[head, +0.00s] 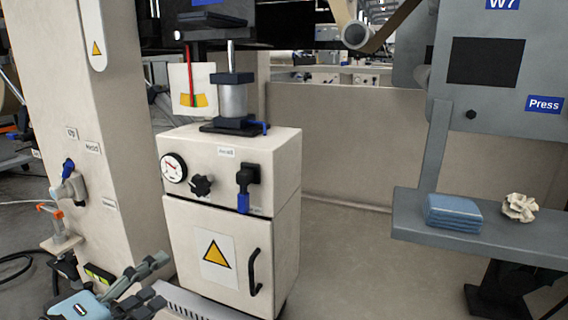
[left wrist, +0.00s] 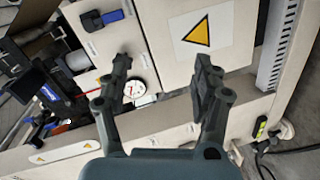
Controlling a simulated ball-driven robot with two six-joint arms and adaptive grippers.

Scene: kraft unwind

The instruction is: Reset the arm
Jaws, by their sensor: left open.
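My left gripper (head: 150,281) is at the lower left of the head view, with light blue housing and grey jointed fingers. It is open, with nothing between its fingers. It appears in front of the lower left side of the cream machine cabinet (head: 240,240). In the left wrist view my left gripper (left wrist: 163,66) has its two dark fingers spread wide. The cabinet (left wrist: 215,70) with its yellow warning triangle shows behind and between them. My right gripper is not in view.
The cabinet carries a pressure gauge (head: 174,168), a black knob (head: 201,185) and a blue-tipped lever (head: 244,198). A cream pillar (head: 120,130) stands left. At right, a grey shelf (head: 480,242) holds folded blue cloths (head: 453,212) and a crumpled cloth (head: 519,207). The floor between is clear.

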